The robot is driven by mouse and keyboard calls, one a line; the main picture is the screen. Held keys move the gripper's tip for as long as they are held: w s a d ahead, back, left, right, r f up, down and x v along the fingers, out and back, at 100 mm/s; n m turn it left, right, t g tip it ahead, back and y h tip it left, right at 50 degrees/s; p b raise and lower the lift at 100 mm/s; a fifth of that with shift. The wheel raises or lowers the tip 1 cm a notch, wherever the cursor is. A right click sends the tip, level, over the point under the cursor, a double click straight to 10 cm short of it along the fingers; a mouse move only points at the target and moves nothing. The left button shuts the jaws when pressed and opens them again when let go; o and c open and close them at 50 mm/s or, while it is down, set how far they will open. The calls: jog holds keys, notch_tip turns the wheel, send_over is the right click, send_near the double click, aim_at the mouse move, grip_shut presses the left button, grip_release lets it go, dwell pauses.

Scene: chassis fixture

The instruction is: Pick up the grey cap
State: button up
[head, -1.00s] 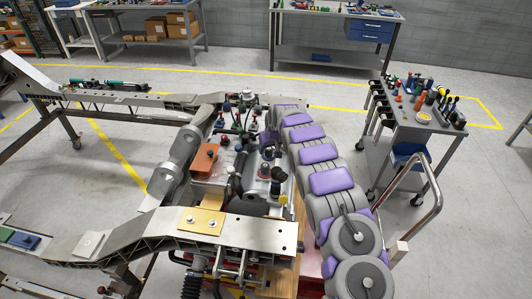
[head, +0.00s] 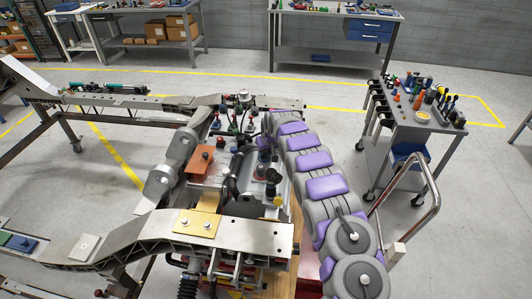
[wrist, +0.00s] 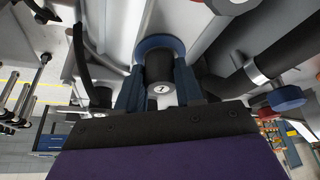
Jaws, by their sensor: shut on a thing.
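The grey cap (wrist: 159,70), dark with a small white numbered label, is in the middle of the wrist view. It sits between the two blue fingers of my gripper (wrist: 158,82), which is shut on it. A blue round collar (wrist: 159,43) shows just behind the cap; whether the two are joined or apart I cannot tell. In the head view, the purple end of my arm is bent down over the engine fixture (head: 225,170), and the fingertips and cap cannot be made out there.
A dark pipe with a blue end (wrist: 287,97) lies right of my gripper, and a black hose (wrist: 84,65) lies left. An orange block (head: 200,163) sits on the fixture. Chassis rails (head: 250,232) border it in front and behind. A tool cart (head: 425,125) stands to the right.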

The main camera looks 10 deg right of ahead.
grip_shut()
jog(key=shift+a, duration=0.25)
jog(key=shift+d, duration=0.15)
jog(key=shift+r, duration=0.3)
notch_tip(320, 180, up, 9)
jog(key=shift+r+p, duration=0.2)
jog(key=shift+p, duration=0.6)
